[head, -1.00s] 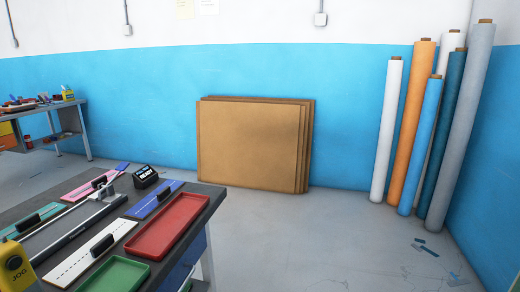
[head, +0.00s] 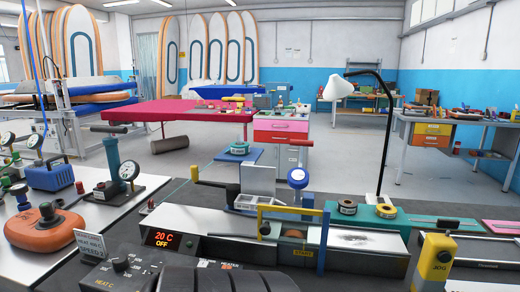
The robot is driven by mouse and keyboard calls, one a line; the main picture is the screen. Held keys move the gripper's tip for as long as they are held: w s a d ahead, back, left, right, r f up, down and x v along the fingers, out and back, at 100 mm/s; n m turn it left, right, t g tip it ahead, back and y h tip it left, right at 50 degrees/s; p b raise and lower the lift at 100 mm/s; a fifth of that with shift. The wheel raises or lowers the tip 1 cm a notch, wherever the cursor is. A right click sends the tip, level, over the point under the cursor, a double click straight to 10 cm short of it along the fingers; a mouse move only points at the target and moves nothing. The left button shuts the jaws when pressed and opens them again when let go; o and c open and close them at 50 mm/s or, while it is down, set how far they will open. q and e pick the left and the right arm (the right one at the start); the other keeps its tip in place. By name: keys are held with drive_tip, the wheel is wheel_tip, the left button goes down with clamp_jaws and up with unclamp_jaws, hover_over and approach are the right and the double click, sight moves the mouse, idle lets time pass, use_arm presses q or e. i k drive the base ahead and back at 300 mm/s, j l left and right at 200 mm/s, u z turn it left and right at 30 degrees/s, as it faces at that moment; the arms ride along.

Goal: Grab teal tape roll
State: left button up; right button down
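I cannot tell for certain which roll the task names. Neither of my grippers is in view.
A heating machine with a 20 C display (head: 163,240) fills the near bench. A black lamp (head: 384,130) rises behind the rolls. A yellow JOG box (head: 435,258) stands at right. Pumps and gauges crowd the left. Grey floor (head: 340,160) is open behind.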

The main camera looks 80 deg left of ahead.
sight(235, 151)
drive_tip(key=u, duration=0.9)
drive_tip(key=j+u, duration=0.1)
drive_tip(key=u, duration=1.75)
drive_tip(key=i, duration=0.1)
